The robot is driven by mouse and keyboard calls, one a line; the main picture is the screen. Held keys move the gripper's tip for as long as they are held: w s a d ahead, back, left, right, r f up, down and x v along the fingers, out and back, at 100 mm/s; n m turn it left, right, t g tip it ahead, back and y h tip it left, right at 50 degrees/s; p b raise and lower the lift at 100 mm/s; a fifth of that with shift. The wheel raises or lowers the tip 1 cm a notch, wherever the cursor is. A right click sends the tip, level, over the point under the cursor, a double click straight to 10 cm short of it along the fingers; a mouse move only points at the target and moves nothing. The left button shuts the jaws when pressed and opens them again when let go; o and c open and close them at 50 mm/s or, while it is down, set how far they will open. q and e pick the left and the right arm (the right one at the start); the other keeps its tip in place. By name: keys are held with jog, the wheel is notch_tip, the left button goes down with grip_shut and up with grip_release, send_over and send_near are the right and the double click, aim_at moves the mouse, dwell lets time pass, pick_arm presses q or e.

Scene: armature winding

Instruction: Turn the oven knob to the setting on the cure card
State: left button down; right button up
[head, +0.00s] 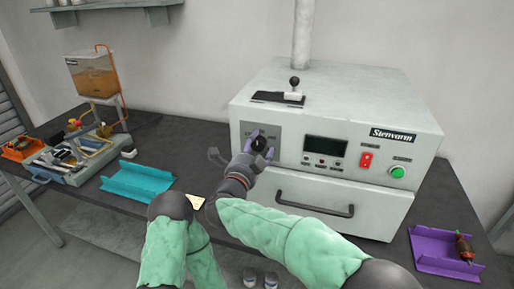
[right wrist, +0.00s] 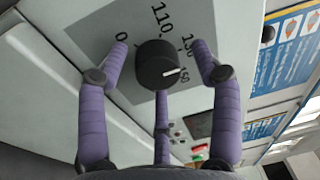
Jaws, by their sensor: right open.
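The white oven (head: 350,95) stands on the dark bench. Its black round knob (head: 259,143) is on the left of the front panel. In the right wrist view the knob (right wrist: 157,65) has a white pointer line aimed at or near the 150 mark; 0, 110 and 130 also show on the grey dial plate (right wrist: 95,38). My right gripper (head: 256,146) is at the knob, with its purple fingers spread around it; they look apart from it. A small cream card (head: 196,201) lies near the bench's front edge; its writing cannot be read. My left gripper does not show.
The oven has a display (head: 325,150), a red switch (head: 366,160), a green button (head: 397,172) and a drawer handle (head: 315,208) below. A teal tray (head: 138,182) lies left, a purple tray (head: 430,252) right. The bench between oven and teal tray is mostly clear.

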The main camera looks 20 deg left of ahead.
jog(key=shift+s, duration=0.1)
jog(key=s, duration=0.7)
jog(key=shift+s+a+f, duration=0.15)
jog(key=shift+a+f, duration=0.1)
